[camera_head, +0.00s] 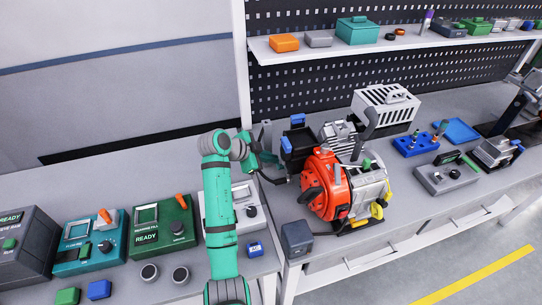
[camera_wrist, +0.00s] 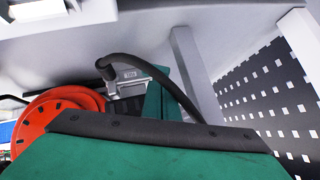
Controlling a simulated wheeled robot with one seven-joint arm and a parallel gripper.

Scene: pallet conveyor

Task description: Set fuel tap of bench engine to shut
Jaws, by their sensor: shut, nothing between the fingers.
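The bench engine (camera_head: 345,180) stands on the grey workbench, with a red-orange round cover on its front, a grey body and yellow parts at lower right. The cover (camera_wrist: 62,115) also shows at the left of the wrist view. I cannot make out the fuel tap or its setting in either view. My gripper (camera_head: 273,174) is shut and empty, at the left side of the engine beside a black box with blue parts (camera_head: 299,142). The head view does not show whether it touches anything. In the wrist view my green gripper housing fills the bottom and hides the fingertips.
A grey vented box (camera_head: 386,107) stands behind the engine, and a blue block tray (camera_head: 416,146) lies to its right. A small dark block (camera_head: 297,238) sits at front left. Control boxes (camera_head: 162,228) line the left bench. A shelf (camera_head: 390,43) runs above.

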